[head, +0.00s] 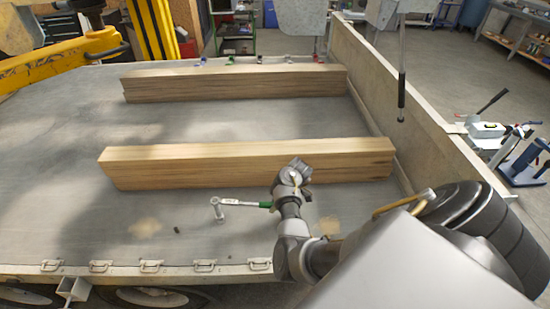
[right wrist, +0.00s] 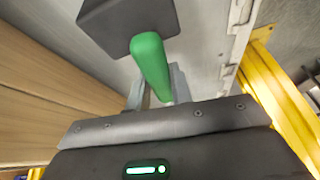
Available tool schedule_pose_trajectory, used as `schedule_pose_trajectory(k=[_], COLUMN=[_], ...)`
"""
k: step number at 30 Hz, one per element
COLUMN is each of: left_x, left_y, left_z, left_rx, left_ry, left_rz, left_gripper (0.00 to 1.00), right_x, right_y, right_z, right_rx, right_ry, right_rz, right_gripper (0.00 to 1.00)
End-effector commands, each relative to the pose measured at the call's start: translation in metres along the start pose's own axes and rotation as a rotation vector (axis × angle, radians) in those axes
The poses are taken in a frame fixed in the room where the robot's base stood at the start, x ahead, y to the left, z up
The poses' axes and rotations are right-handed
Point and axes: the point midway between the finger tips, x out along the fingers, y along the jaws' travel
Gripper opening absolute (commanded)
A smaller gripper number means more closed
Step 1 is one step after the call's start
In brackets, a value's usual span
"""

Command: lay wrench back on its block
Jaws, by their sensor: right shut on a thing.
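The silver wrench (head: 236,202) with a green handle end is in front of the near wooden beam in the head view. Its head points left. My right gripper (head: 278,200) is shut on the wrench at its green handle end. The right wrist view shows the green handle (right wrist: 151,66) close up. A dark grey square shape (right wrist: 128,18) lies beside it; I cannot tell what it is. Whether the wrench touches the trailer bed is unclear. I see no block that is clearly the wrench's own. My left gripper is not in view.
The near wooden beam (head: 240,164) and the far beam (head: 235,83) lie across the grey trailer bed (head: 60,225). A side wall (head: 375,85) borders the bed at the right. A small dark piece (head: 177,229) lies near the front edge. The bed's left front is mostly clear.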

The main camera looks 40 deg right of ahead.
Motion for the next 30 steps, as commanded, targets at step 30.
schedule_pose_trajectory(k=[30], left_x=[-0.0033], left_y=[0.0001], left_z=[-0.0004], left_rx=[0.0], left_ry=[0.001], left_rz=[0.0], left_gripper=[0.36], right_x=[0.0022], right_y=[-0.0065], right_z=[0.0003], right_rx=[0.001], right_ry=[-0.001], right_rz=[-0.003], right_gripper=[0.35])
